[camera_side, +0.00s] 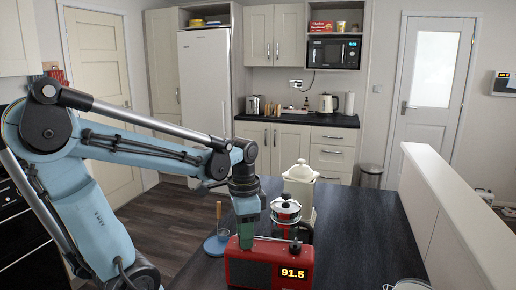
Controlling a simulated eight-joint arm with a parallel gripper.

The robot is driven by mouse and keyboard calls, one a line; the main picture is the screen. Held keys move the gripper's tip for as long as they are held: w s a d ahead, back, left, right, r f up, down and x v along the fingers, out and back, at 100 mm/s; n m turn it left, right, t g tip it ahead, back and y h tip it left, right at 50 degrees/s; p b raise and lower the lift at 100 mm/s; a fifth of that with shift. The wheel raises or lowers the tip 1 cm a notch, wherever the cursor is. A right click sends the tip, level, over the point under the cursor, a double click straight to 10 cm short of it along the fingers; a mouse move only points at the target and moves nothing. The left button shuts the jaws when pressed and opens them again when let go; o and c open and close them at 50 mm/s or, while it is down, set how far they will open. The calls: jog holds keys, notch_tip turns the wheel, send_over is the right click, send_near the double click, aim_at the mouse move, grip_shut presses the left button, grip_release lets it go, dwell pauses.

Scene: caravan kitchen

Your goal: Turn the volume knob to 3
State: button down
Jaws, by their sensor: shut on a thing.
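A red radio (268,264) stands on the dark worktop at the bottom middle. Its lit display (293,273) reads 91.5. My gripper (246,241) points straight down at the left part of the radio's top. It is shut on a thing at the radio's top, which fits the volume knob. The knob itself is hidden by the fingers, so its setting cannot be read. A small dark part (295,245) sticks up at the right of the radio's top; what it is cannot be told.
Just behind the radio stand a red-and-white lidded pot (286,208) and a cream canister (300,184). A blue round holder (216,245) with a wooden-handled tool stands to the left.

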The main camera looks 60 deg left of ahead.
jog(key=shift+m, duration=0.5)
jog(key=c, duration=0.8)
grip_release()
jog(key=shift+r, duration=0.1)
notch_tip(320, 180, up, 12)
jog(key=shift+f, duration=0.1)
jog(key=shift+f, duration=6)
jog(key=shift+r, duration=0.15)
